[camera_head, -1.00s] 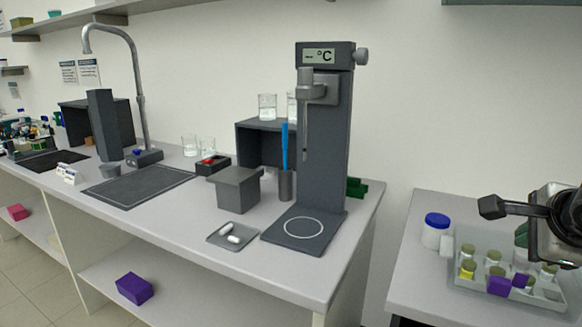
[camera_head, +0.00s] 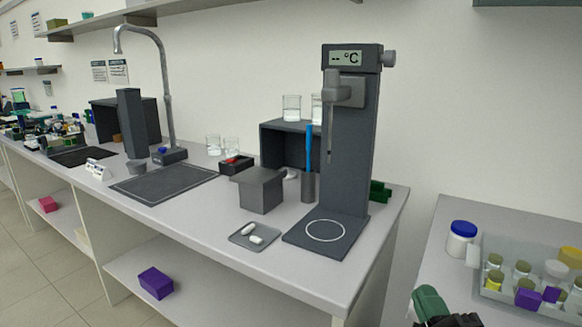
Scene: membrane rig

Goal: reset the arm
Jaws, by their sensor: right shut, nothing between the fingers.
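My right gripper (camera_head: 450,318) shows only in part at the bottom edge of the head view, right of centre, as a dark shape beside a green part. It is shut and empty, in front of the gap between the two benches. My left gripper is not in view. The dark rig stand (camera_head: 345,150) with its °C display and probe stands upright on the bench, apart from my gripper.
A tray (camera_head: 492,290) of capped jars and a blue-lidded jar (camera_head: 461,240) stand on the right bench (camera_head: 428,262). A small dish (camera_head: 240,238) with white pieces, a grey box (camera_head: 262,193) and a blue rod (camera_head: 309,148) are near the stand.

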